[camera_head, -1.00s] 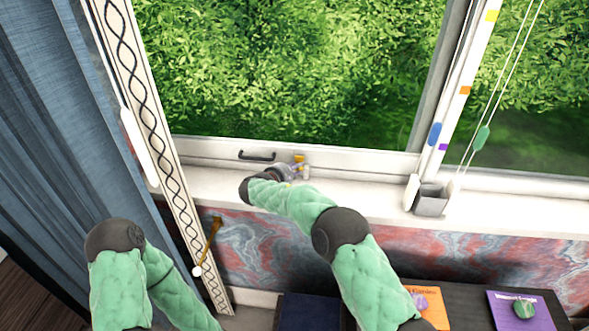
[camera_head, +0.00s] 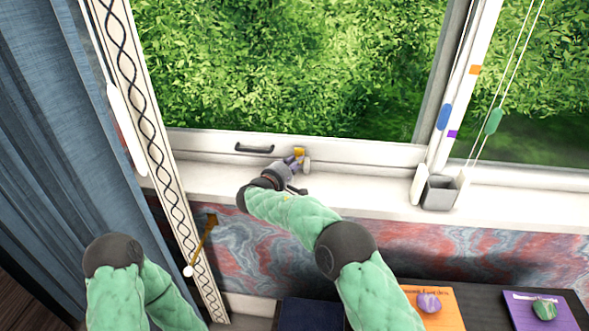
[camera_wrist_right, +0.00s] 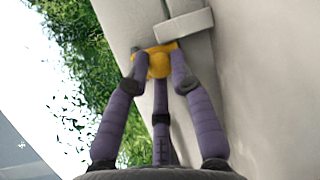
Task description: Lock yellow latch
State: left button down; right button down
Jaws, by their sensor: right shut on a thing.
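The yellow latch (camera_head: 299,152) sits on the bottom rail of the window, right of the dark handle. It also shows in the right wrist view (camera_wrist_right: 158,66), between my fingertips, next to a pale block on the frame (camera_wrist_right: 183,26). My right gripper (camera_head: 294,161) reaches it from the sill side. In the right wrist view its purple fingers (camera_wrist_right: 157,62) are closed around the latch and touch it. The fingers cover part of the latch. My left arm shows at the lower left of the head view, but its gripper is not seen.
The dark window handle (camera_head: 254,149) is left of the latch. A grey box (camera_head: 438,193) stands on the white sill (camera_head: 370,197) at the right, beside hanging cords. A blue curtain (camera_head: 45,150) and a patterned strip (camera_head: 150,120) border the left. The sill between latch and box is clear.

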jog(key=shift+a+f, duration=0.1)
jog(key=c, duration=1.1)
grip_release()
jog(key=v, duration=1.2)
